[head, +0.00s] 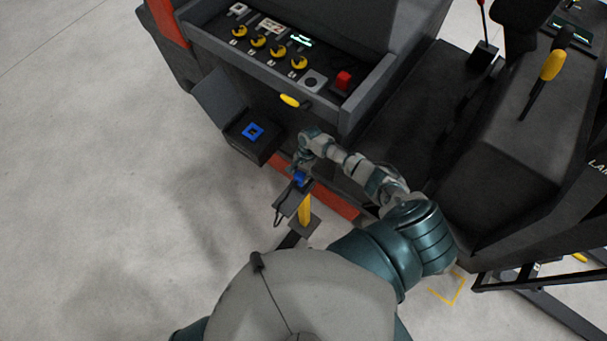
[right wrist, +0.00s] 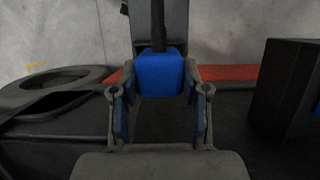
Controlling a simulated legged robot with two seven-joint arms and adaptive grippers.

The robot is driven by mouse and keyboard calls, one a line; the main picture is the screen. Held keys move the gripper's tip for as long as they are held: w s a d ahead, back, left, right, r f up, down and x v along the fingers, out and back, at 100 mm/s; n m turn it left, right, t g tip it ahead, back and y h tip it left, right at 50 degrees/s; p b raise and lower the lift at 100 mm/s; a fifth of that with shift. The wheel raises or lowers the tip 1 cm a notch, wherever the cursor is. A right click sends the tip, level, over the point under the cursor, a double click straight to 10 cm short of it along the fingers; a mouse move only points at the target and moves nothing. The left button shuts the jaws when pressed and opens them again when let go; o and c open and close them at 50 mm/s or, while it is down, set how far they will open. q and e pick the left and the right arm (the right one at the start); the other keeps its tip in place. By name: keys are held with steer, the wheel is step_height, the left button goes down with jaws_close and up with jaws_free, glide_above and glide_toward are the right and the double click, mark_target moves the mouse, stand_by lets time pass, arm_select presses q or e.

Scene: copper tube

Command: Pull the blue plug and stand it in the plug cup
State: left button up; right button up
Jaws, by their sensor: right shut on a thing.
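The blue plug (head: 299,178) is at my right gripper (head: 301,168), low in front of the machine. In the right wrist view the blue plug (right wrist: 160,75) sits between the two fingertips of my right gripper (right wrist: 160,88), which is shut on it. A black cable rises from the plug in that view. The dark box with a blue square frame (head: 252,131), its lid open, is up and left of the gripper, apart from the plug. I cannot make out the plug cup for certain. My left gripper is not in view.
A small grey slab (head: 289,202) and a yellow post (head: 305,212) are just below my right gripper. A control panel with yellow knobs (head: 277,50) and a red button (head: 344,80) lies above. A dark ring (right wrist: 50,92) shows left in the wrist view. The left floor is clear.

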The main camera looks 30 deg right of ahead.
mark_target(298, 177)
steer(key=shift+f+b, duration=0.4)
steer(key=shift+f, duration=0.3)
steer(key=o, duration=1.3)
steer(key=shift+o, duration=0.4)
steer(key=o, duration=0.4)
steer(key=shift+o, duration=0.2)
step_height(298, 177, up, 6)
steer(key=p, duration=0.6)
steer(key=shift+r, duration=2.5)
